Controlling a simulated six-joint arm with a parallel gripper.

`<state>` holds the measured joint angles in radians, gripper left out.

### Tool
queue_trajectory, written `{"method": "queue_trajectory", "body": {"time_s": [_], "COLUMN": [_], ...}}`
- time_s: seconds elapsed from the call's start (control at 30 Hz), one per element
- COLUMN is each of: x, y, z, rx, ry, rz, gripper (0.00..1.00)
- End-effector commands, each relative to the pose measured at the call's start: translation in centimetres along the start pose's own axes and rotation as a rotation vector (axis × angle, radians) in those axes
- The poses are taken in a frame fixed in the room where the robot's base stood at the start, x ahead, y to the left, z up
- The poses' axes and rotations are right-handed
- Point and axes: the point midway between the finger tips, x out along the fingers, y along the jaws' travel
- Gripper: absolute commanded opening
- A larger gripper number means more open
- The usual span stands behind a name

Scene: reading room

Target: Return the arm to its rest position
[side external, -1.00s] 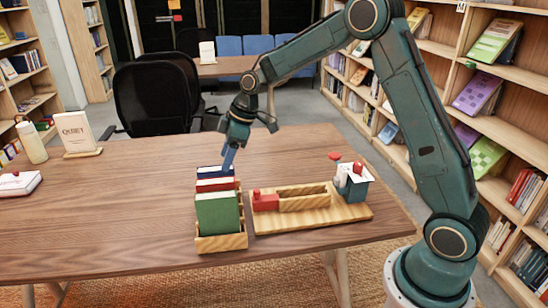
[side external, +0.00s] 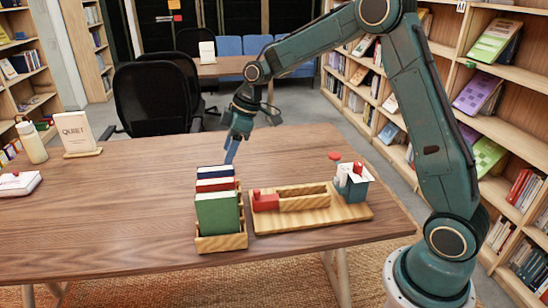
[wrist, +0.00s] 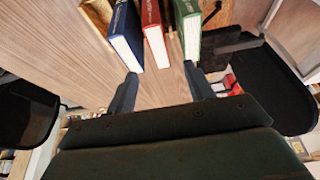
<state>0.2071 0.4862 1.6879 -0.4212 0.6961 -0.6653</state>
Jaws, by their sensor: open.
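My gripper (side external: 229,160) is just above and beyond the far end of the wooden book rack (side external: 222,243) in the side view. In the wrist view its two fingers (wrist: 162,78) are apart with nothing between them. The rack holds a blue book (side external: 213,171), a red book (side external: 215,184) and a green book (side external: 217,212), all upright. In the wrist view the blue book (wrist: 124,38), red book (wrist: 154,38) and green book (wrist: 190,32) lie ahead of the fingertips. My arm is bent over the table from the right.
Right of the rack is a wooden tray (side external: 350,213) with a red stamp (side external: 265,201) and a teal cup (side external: 354,188). A QUIET sign (side external: 75,132), a bottle (side external: 31,143) and a white-topped box (side external: 18,184) stand at the left. The table (side external: 130,200) between is clear.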

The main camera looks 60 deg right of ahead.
Motion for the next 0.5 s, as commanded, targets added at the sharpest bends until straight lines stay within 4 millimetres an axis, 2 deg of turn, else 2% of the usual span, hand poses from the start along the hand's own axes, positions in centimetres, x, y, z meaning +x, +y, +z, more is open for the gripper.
{"method": "queue_trajectory", "body": {"time_s": [0.27,0.5], "x": [-4.1,-8.6], "y": [-2.7,-6.5], "z": [0.1,1.2], "rx": [0.063,0.156], "ry": [-0.007,-0.013], "rz": [0.044,0.098], "gripper": [0.53,0.53]}}
